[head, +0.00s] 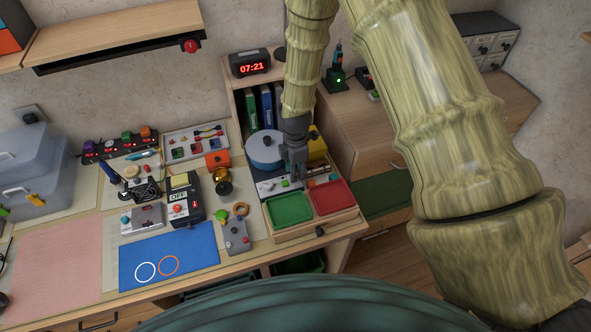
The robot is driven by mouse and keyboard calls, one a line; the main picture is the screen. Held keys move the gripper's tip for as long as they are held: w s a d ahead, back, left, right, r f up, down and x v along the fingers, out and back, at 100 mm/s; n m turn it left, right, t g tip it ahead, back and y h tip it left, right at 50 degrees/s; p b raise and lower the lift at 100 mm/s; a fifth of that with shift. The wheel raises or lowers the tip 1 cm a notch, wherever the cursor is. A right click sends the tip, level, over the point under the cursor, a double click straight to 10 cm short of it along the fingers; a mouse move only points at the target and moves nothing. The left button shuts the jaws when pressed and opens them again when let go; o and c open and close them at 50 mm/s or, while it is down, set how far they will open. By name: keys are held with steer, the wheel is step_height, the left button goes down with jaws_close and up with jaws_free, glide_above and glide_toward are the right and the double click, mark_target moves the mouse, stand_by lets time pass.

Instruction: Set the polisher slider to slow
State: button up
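The polisher appears to be the unit with a round blue pad (264,148) at the back right of the bench. Below the pad is a pale front panel (270,187) with a small red knob and a green knob (285,183). I cannot tell for sure which of these is the slider or read its marks. My gripper (297,176) points down just right of the green knob, over the panel. Its fingers look close together, but their gap is too small to tell. Whether it touches the panel cannot be told. It hides part of the panel's right side.
A green tray (289,208) and a red tray (332,197) stand just in front of the panel. A yellow block (317,147) is behind the gripper to the right. A grey box with knobs (236,237) is front left.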

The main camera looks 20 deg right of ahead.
steer(key=shift+f, duration=0.55)
jaws_close()
